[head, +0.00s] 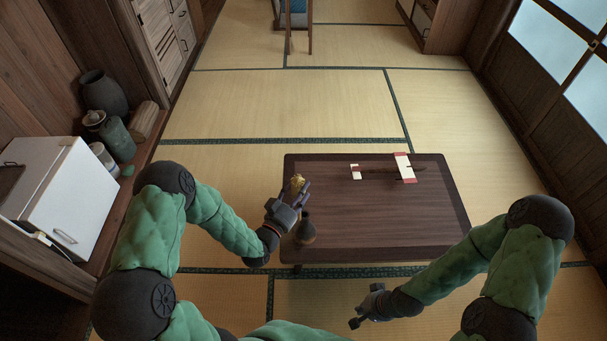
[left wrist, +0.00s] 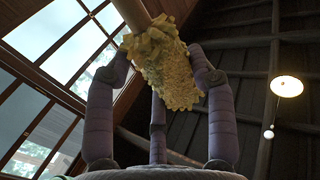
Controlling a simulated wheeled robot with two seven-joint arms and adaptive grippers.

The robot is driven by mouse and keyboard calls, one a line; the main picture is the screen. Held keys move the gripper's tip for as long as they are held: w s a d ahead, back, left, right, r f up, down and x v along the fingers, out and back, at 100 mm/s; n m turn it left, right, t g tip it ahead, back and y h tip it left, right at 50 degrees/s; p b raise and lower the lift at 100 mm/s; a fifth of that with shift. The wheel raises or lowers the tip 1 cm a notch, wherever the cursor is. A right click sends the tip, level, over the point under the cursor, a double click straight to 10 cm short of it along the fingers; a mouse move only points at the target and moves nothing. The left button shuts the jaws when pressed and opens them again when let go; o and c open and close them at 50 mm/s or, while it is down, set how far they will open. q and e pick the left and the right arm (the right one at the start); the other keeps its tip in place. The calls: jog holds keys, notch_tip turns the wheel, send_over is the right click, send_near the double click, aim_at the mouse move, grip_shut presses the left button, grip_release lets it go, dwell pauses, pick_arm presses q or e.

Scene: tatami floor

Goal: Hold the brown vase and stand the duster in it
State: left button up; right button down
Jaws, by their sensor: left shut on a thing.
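The duster, a yellow fluffy head (left wrist: 165,62) on a wooden handle (left wrist: 129,14), is between the fingers of my left gripper (left wrist: 160,75). In the left wrist view the fingers touch the fluffy head, and the handle runs out past the top edge. In the head view my left gripper (head: 299,189) is over the left part of the table, with a bit of yellow showing. The dark brown vase (head: 306,232) stands upright near the table's front left corner, just below and beside this gripper. My right gripper (head: 364,304) is in front of the table, empty, its fingers apart.
The low dark table (head: 380,215) is mostly clear. A dark stick with red and white pieces (head: 404,167) lies at its back right. A white cabinet (head: 60,190) and several jars (head: 118,137) are at the left. Tatami surrounds the table.

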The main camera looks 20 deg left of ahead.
pick_arm(q)
jog(key=w+m+g+h, duration=0.4)
jog(key=w+m+h, duration=0.2)
jog(key=w+h, duration=0.1)
jog(key=shift+a+h, duration=0.3)
jog(key=shift+h, duration=0.3)
jog(key=shift+f, duration=0.1)
